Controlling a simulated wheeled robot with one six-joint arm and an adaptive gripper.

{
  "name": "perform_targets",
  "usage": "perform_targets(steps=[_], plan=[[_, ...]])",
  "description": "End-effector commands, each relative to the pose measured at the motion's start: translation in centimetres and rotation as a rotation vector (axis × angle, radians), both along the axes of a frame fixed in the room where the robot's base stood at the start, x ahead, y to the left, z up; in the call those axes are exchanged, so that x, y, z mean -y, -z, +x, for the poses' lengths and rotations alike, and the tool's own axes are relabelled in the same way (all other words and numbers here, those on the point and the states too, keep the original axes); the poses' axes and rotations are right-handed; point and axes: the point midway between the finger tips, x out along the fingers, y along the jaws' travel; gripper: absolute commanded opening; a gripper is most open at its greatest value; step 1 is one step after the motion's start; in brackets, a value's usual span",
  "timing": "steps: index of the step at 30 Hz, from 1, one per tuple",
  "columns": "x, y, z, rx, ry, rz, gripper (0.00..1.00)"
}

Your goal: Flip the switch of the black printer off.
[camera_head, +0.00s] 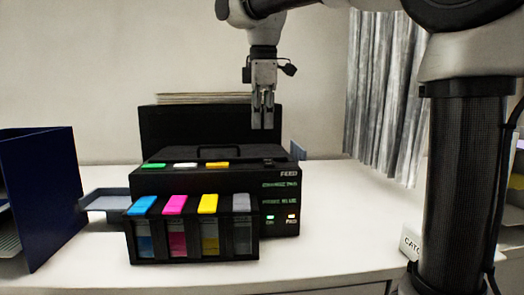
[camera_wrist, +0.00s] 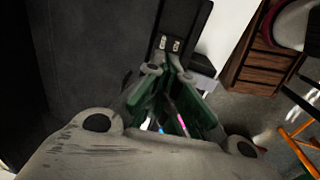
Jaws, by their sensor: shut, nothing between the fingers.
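The black printer (camera_head: 152,184) stands on the white table, with a "FEED" label and green text at its right front.
Blue, magenta, yellow and grey ink cartridges (camera_head: 173,205) sit in a block at the printer's front. A dark blue binder (camera_head: 45,195) and a grey tray (camera_head: 103,199) are to the left. A white card (camera_head: 410,242) stands at the right. The table right of the printer is mostly clear.

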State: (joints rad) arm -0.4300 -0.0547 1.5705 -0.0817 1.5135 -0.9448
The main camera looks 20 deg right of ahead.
Motion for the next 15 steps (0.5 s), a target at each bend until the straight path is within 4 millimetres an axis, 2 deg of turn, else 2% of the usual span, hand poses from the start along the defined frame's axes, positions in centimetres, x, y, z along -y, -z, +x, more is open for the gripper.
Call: perform_targets(steps=[1,6,12,15], plan=[[0.1,1.2,0.1,-0.003,0.0,-0.001,0.0],[0.2,4.6,0.6,-0.002,0.0,-0.002,0.0],[0.2,7.3,1.0,-0.001,0.001,-0.001,0.0],[0.2,7.9,1.1,0.0,0.001,0.0,0.0]])
